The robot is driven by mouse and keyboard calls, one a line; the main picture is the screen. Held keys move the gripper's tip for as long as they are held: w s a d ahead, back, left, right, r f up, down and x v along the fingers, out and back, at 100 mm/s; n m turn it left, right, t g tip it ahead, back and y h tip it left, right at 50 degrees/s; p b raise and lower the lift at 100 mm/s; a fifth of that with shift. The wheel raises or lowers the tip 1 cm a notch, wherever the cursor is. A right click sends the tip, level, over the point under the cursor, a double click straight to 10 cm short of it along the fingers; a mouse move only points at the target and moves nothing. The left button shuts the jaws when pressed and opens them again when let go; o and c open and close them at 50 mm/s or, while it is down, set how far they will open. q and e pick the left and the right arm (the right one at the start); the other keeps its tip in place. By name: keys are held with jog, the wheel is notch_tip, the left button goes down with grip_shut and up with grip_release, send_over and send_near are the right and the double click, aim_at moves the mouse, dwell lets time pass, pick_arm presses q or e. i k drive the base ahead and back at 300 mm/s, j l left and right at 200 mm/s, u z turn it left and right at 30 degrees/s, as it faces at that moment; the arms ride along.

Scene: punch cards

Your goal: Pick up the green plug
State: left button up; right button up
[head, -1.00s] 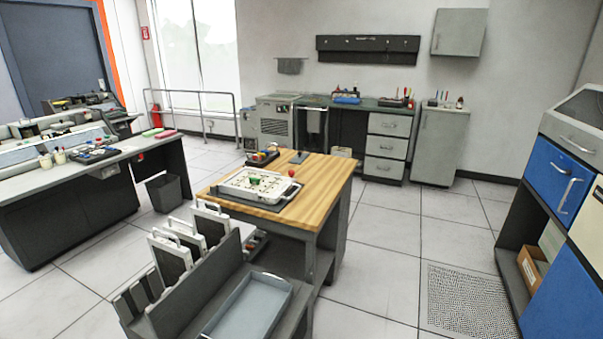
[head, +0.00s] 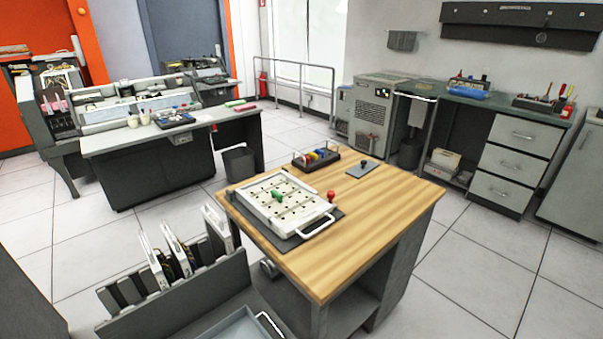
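The panel has several dark holes and white handles, and lies on a dark mat on the wooden-topped table (head: 372,224). I cannot tell whether the plug is seated in a hole. Neither of my grippers is in view.
A red knob (head: 331,195) stands beside the panel. A dark rack of coloured plugs (head: 316,157) and a grey plate (head: 362,169) are behind it. A slotted rack with white-framed panels (head: 168,255) and a grey tray (head: 236,325) stand in front. Floor is clear at right.

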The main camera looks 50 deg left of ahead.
aim_at(274, 193)
jog(key=i+l+u, duration=0.1)
jog(key=i+u, duration=0.35)
jog(key=i+l+u, duration=0.2)
jog(key=i+u, duration=0.25)
jog(key=i+l+u, duration=0.3)
jog(key=u, duration=0.15)
